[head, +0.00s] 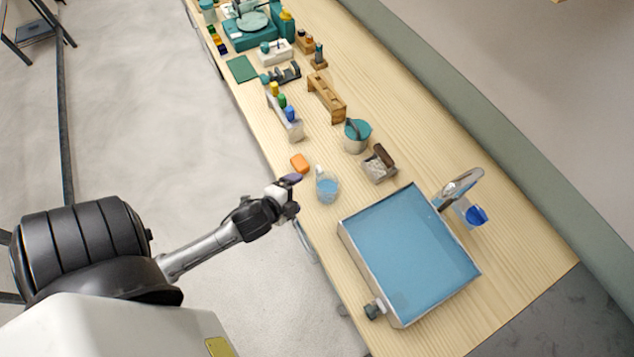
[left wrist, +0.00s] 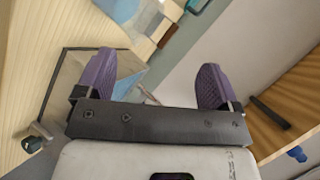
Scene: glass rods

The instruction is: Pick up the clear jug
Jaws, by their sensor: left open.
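The clear jug (head: 327,187) stands upright on the wooden bench near its left edge, with pale blue liquid visible in it. My left gripper (head: 292,186) is just left of the jug in the head view, at the bench edge and apart from it. In the left wrist view its two purple fingers (left wrist: 157,75) are spread wide with nothing held between them. A pale blue shape shows at the top of that view; I cannot tell whether it is the jug. My right gripper is in neither view.
A pot (head: 357,135), a brush block (head: 380,163) and a bottle rack (head: 285,115) stand farther back.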

